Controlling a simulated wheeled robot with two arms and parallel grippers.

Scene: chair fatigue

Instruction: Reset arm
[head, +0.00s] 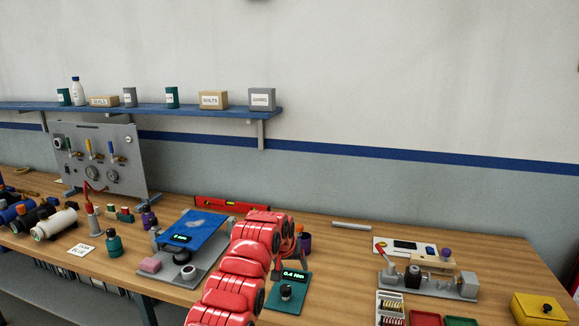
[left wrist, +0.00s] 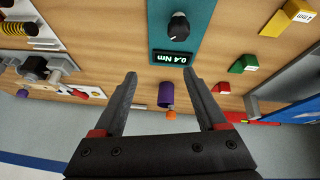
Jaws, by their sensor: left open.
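My red left arm (head: 240,270) reaches over the workbench (head: 345,260) in the head view. Its gripper is mostly hidden behind the arm there. In the left wrist view my left gripper (left wrist: 160,76) is open, with nothing between its two dark fingers. Past the fingertips is a teal device with a black knob (left wrist: 178,27) and a display reading 0.4 Nm; the same device shows in the head view (head: 290,305). A purple cylinder with an orange end (left wrist: 166,95) is seen between the fingers, beyond them on the bench. My right gripper is not in view.
A blue-topped device (head: 195,230) is left of the arm and a red level (head: 230,203) behind. A grey fixture (head: 430,283) and a yellow box (head: 538,308) stand at the right. A blue shelf (head: 190,110) with small boxes is on the wall.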

